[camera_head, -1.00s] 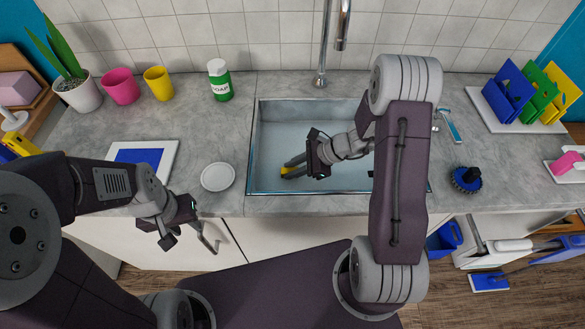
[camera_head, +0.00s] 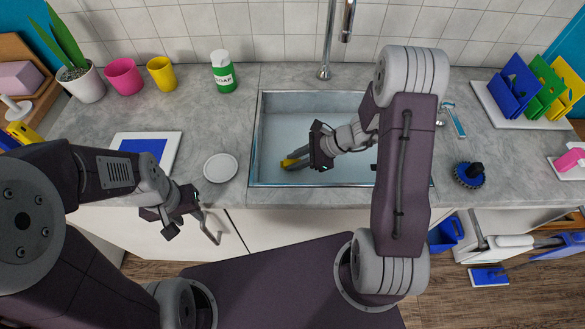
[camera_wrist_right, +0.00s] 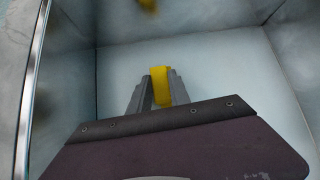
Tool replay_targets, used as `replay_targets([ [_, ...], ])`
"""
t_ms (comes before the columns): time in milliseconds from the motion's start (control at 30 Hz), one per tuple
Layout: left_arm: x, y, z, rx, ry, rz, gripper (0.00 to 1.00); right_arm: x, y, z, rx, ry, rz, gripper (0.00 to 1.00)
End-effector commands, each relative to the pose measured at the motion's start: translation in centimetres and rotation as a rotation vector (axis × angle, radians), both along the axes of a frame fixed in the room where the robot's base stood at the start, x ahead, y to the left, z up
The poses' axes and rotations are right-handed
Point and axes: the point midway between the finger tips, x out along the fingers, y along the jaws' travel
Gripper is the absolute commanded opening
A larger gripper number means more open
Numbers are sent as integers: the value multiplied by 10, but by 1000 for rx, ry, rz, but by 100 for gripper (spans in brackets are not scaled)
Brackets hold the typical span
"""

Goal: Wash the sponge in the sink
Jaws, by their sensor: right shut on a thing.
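The yellow sponge (camera_head: 290,162) is inside the grey sink (camera_head: 270,115), towards its front left. My right gripper (camera_head: 296,158) reaches into the basin from the right and is shut on the sponge. In the right wrist view, the sponge (camera_wrist_right: 160,85) sits between the two grey fingers, with the pale basin around it. I cannot tell whether it touches the sink floor. The faucet (camera_head: 325,55) stands behind the basin. My left gripper (camera_head: 172,226) hangs in front of the counter's front edge, left of the sink; its finger opening is unclear.
A soap bottle (camera_head: 223,72), yellow cup (camera_head: 161,74), pink cup (camera_head: 123,76) and plant pot (camera_head: 85,84) stand at the back left. A white plate (camera_head: 220,168) lies left of the sink. A dark blue brush (camera_head: 469,175) and colored rack (camera_head: 530,90) are right. My right arm hides the sink's right part.

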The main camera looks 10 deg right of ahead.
Motion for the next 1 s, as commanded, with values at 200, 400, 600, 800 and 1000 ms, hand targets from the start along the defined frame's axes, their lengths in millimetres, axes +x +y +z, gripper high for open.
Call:
replay_targets([
  [200, 0, 0, 21, 0, 0, 0, 36, 0, 0, 24, 0, -1, -1, 0],
  [400, 0, 0, 35, 0, 0, 0, 36, 0, 0, 41, 0, -1, -1, 0],
  [600, 0, 0, 49, 0, 0, 0, 36, 0, 0, 58, 0, -1, 1, 0],
  [800, 0, 0, 64, 0, 0, 0, 36, 0, 0, 76, 0, 0, 0, 0],
  [1000, 0, 0, 78, 0, 0, 0, 36, 0, 0, 93, 0, -1, -1, 0],
])
